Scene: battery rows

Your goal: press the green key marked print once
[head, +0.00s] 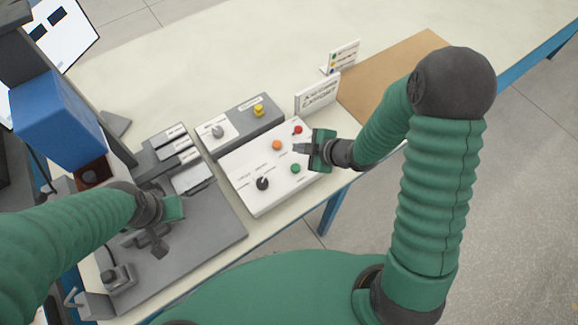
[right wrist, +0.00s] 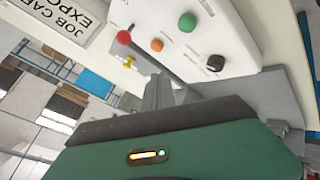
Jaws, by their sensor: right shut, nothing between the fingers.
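The green key (head: 295,168) is a round button near the front right of a white sloped panel (head: 240,180); its label is too small to read. The green key also shows in the right wrist view (right wrist: 187,22), near the top. My right gripper (head: 298,148) is shut and empty, above the panel's right side, its tips pointing left between the red and green keys. In the right wrist view its fingers (right wrist: 158,92) appear apart from the green key. My left gripper (head: 160,243) hangs over the grey plate at left; its finger opening is unclear.
The panel also has an orange key (head: 277,145), a red key (head: 297,129) and a black knob (head: 262,183). Behind it is a grey box with a yellow knob (head: 258,111). A white sign (head: 317,95) and a brown board (head: 385,75) stand and lie beyond.

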